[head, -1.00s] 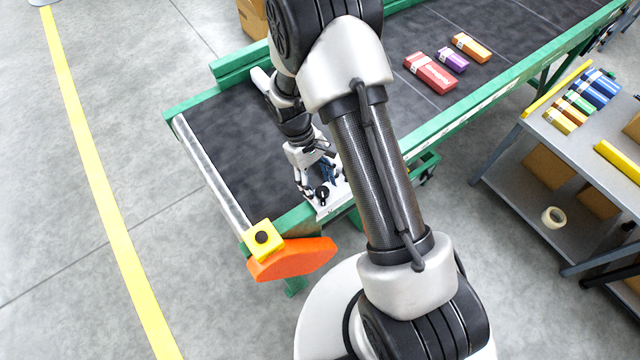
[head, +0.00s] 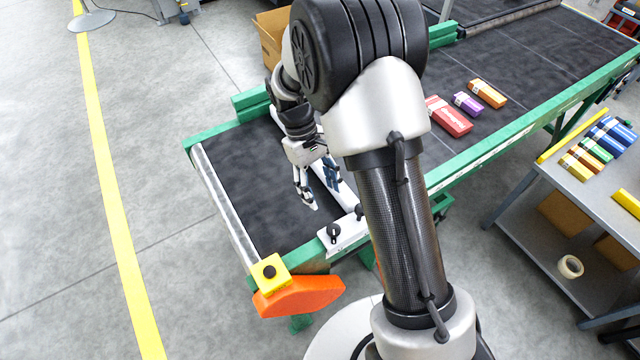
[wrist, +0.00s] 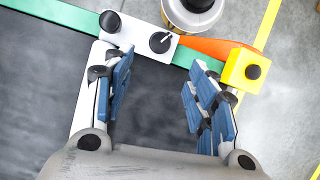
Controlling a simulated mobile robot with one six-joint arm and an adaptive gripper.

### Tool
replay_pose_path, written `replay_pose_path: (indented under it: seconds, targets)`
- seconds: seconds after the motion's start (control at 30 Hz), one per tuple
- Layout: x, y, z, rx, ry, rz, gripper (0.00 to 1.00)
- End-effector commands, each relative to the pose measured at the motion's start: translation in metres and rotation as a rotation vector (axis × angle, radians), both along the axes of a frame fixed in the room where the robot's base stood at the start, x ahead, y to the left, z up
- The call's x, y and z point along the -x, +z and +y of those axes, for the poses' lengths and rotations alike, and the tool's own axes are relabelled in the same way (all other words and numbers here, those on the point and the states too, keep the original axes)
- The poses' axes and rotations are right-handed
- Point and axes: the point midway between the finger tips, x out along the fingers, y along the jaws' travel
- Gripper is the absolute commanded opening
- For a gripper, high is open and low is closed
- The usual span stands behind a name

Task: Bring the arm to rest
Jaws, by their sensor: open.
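My gripper (head: 320,190) hangs above the near left end of the black conveyor belt (head: 244,180). It also shows in the wrist view (wrist: 163,95), with its blue-padded fingers spread apart and nothing between them. My arm rises from the base and bends over the belt, hiding part of it. A white control panel (head: 343,232) with black knobs sits on the green conveyor rail, close to the gripper. In the wrist view the panel (wrist: 138,36) lies just past the fingertips.
A yellow box with a black button (head: 270,272) and an orange guard (head: 300,296) stand at the belt's corner. Red (head: 448,116), purple (head: 467,104) and orange (head: 487,93) cartons lie farther along the belt. A grey table (head: 580,185) with several cartons stands at right.

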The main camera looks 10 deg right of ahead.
Motion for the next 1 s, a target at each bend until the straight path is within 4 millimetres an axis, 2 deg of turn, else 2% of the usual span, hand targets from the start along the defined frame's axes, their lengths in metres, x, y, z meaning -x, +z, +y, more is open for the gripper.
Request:
replay_pose_path:
  seconds: [0.27,0.37,0.53,0.7,0.8,1.0]
  targets:
    - [0.0,0.001,0.0,-0.001,-0.002,-0.003,0.52]
    - [0.001,0.014,-0.001,-0.004,-0.014,-0.03,0.52]
    - [0.015,0.066,-0.006,-0.023,-0.071,-0.142,0.52]
    - [0.046,0.12,-0.013,-0.049,-0.149,-0.282,0.52]
    - [0.07,0.144,-0.016,-0.067,-0.194,-0.365,0.52]
    - [0.121,0.176,-0.021,-0.104,-0.283,-0.529,0.52]
